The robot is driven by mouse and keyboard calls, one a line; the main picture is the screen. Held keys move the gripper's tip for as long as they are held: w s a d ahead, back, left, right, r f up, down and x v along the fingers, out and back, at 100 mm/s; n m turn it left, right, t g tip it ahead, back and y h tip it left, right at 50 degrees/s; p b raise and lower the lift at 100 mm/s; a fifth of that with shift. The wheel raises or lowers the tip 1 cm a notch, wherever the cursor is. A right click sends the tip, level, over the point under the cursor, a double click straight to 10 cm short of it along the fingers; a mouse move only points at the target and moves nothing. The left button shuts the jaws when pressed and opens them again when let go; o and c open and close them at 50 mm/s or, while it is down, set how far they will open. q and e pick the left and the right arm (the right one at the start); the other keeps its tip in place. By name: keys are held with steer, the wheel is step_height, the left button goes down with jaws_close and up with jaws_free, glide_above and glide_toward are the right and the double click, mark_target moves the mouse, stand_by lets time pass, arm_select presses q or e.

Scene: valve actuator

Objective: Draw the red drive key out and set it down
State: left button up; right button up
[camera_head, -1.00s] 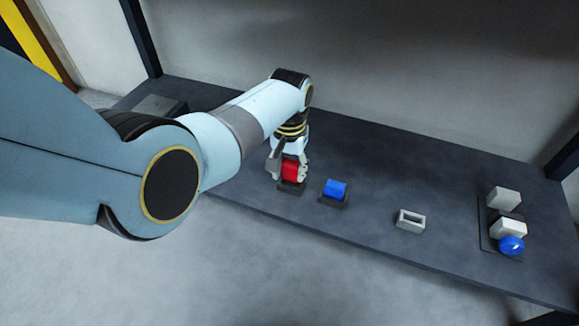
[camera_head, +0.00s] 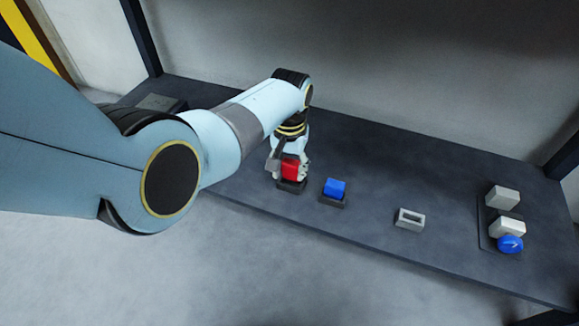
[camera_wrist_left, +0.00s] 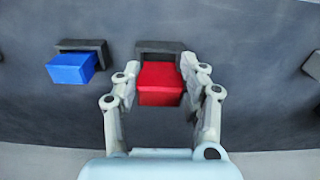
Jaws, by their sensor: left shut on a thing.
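The red drive key (camera_head: 291,170) is a red block at its dark holder (camera_head: 292,187) on the dark bench. My left gripper (camera_head: 289,168) is shut on the red key from above. In the left wrist view the red key (camera_wrist_left: 160,84) sits between the two fingers of my left gripper (camera_wrist_left: 160,80), with the dark holder (camera_wrist_left: 160,48) behind it. How far the key sits in the holder is hard to tell. My right gripper is in neither view.
A blue block (camera_head: 335,187) sits in a dark holder (camera_head: 333,200) just right of the red key. A grey hollow block (camera_head: 409,219) stands further right. A plate with pale blocks (camera_head: 507,228) and a blue round knob (camera_head: 510,244) is at the far right. Bench between them is bare.

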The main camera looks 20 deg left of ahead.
arm_select(q)
steer(key=shift+r+p, duration=0.1)
steer(key=shift+p, duration=0.2)
stand_by(0.7)
steer(key=shift+f, duration=0.2)
steer(key=shift+f+b, duration=0.3)
steer(key=shift+f, duration=0.05)
steer(key=shift+f+b, duration=0.65)
steer(key=shift+f, duration=0.4)
steer(key=o, duration=1.4)
steer(key=shift+r, duration=0.1)
